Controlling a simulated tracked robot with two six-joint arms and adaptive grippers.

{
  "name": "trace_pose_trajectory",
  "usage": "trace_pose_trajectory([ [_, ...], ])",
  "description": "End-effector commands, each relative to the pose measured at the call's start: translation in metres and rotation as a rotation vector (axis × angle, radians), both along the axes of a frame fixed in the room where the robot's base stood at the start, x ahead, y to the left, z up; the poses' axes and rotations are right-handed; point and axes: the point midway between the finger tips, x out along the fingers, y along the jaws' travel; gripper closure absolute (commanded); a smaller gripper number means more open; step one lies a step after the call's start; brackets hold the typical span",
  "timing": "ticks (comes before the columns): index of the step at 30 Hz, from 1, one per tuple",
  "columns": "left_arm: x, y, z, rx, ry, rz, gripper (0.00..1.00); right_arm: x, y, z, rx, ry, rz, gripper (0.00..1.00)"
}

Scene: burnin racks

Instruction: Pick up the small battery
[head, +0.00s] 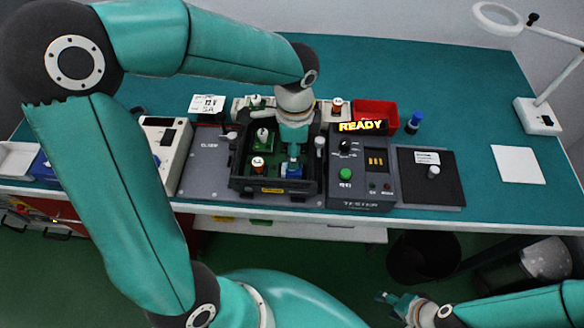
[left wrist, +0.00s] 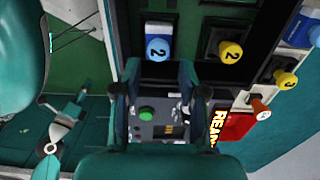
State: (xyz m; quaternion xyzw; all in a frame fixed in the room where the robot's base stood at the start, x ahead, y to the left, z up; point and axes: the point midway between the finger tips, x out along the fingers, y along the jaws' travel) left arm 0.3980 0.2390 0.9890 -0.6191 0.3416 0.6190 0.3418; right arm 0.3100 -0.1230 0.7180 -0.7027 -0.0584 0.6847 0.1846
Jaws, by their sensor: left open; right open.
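I cannot tell for certain which piece is the small battery. A blue-and-white block with a round blue top marked 2 (left wrist: 158,48) sits in the dark open tray just beyond my left fingertips; its blue side shows in the head view (head: 294,171). My left gripper (head: 292,152) points down over it, open, with its fingers on either side in the left wrist view (left wrist: 160,72); I see no contact. My right gripper (head: 384,297) is open and empty, low in front of the bench.
The dark tray's rim (head: 270,190) surrounds the pieces. A tester (head: 362,185) with a READY display (head: 361,127) stands right of it. Behind are a red bin (head: 376,113) and a blue-topped cylinder (head: 414,122). The bench's right side is mostly clear around a white sheet (head: 519,166).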

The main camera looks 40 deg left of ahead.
Motion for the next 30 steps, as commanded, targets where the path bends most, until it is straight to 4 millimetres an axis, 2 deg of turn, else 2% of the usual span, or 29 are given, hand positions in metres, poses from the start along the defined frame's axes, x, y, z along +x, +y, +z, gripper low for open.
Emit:
trace_pose_trajectory([
  [5,-0.002,0.001,-0.009,-0.001,0.003,0.001,0.58,0.000,0.000,0.002,0.000,0.000,0.000,0.47],
  [15,-0.005,0.004,-0.052,-0.001,0.003,0.000,0.58,0.000,0.000,0.008,0.000,0.000,0.000,0.47],
  [23,-0.005,0.003,-0.056,-0.002,0.000,0.001,0.58,0.000,0.000,0.008,0.000,0.000,0.000,0.47],
  [26,-0.005,0.003,-0.056,-0.001,0.000,0.001,0.72,0.000,0.000,0.008,0.000,0.000,0.000,0.47],
  [30,-0.005,0.003,-0.056,-0.001,0.000,0.001,0.95,0.000,0.000,0.008,0.000,0.000,0.000,0.47],
])
